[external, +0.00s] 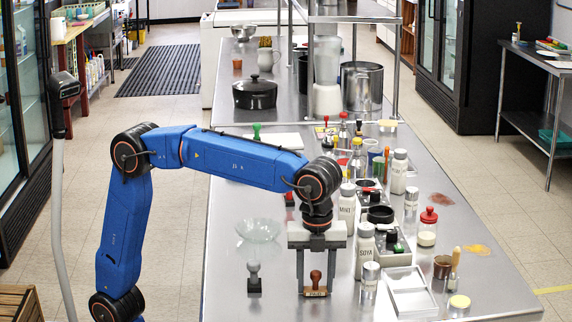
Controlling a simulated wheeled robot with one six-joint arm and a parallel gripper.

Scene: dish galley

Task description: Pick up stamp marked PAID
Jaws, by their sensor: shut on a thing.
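A stamp (316,277) with a brown knob handle and a wooden base stands upright at the front of the steel counter. Small lettering shows on its base, too small to read surely, but it looks like PAID. My gripper (316,289) points straight down over it, with one finger on each side of the base. The fingers are shut on the base. The stamp appears to be at counter level; I cannot tell if it is lifted clear.
Close on the right are a SOYA bottle (365,255), a steel-topped shaker (370,279) and a white tray (409,303). Bottles and more stamps crowd the counter behind.

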